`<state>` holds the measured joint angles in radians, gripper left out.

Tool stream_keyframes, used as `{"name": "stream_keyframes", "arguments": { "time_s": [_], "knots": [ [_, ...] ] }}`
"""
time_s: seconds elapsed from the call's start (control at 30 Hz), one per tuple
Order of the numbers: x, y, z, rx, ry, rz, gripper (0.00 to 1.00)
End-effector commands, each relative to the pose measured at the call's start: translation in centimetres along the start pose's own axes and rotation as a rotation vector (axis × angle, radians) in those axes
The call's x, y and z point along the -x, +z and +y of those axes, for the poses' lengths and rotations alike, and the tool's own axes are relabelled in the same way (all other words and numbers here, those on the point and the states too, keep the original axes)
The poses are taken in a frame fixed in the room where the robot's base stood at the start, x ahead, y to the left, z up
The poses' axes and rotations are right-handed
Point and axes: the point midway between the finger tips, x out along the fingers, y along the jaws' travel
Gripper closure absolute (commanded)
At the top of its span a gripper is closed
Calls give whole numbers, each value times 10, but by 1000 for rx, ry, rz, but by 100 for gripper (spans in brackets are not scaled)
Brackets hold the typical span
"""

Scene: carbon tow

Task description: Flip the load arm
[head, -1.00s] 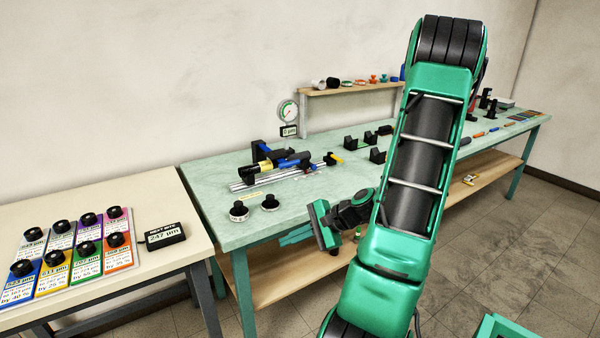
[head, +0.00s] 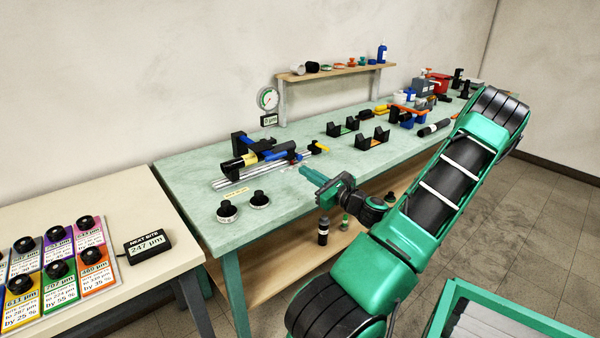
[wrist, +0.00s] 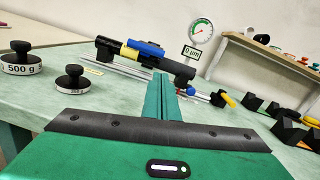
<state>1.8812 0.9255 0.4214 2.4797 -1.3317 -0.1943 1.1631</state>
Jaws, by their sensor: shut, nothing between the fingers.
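The test fixture stands on twin silver rails (head: 232,181) on the green bench, with a black cylinder with a yellow band (head: 240,163). A blue lever (head: 262,145), perhaps the load arm, lies along its top; it also shows in the wrist view (wrist: 146,48). A yellow-tipped handle (head: 319,147) is at the fixture's right end, also in the wrist view (wrist: 230,100). My gripper (head: 305,171) is shut and empty, at the bench's front edge, pointing at the fixture and apart from it. In the wrist view its fingers (wrist: 160,85) hide part of the rails.
Two black-knobbed weights (head: 227,212) (head: 259,200) stand left of my gripper. A dial gauge (head: 267,98) reading 0 µm stands behind the fixture. Black blocks (head: 342,128) sit to the right. A cream table (head: 100,190) with cards and a 247 µm display (head: 148,244) is at left.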

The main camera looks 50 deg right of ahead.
Motion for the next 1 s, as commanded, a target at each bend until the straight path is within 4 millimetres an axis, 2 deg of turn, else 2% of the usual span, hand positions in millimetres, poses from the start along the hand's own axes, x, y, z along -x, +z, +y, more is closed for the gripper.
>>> {"name": "stream_keyframes", "arguments": {
  "time_s": [0.2, 0.43, 0.63, 1.0],
  "knots": [
    [-37, 0, -3, 4, -2, -1, 100],
    [-66, 0, -5, 2, -5, 0, 100],
    [-76, -1, -5, 3, -6, 1, 100],
    [-77, 0, -5, 3, -6, 2, 100]
  ]
}}
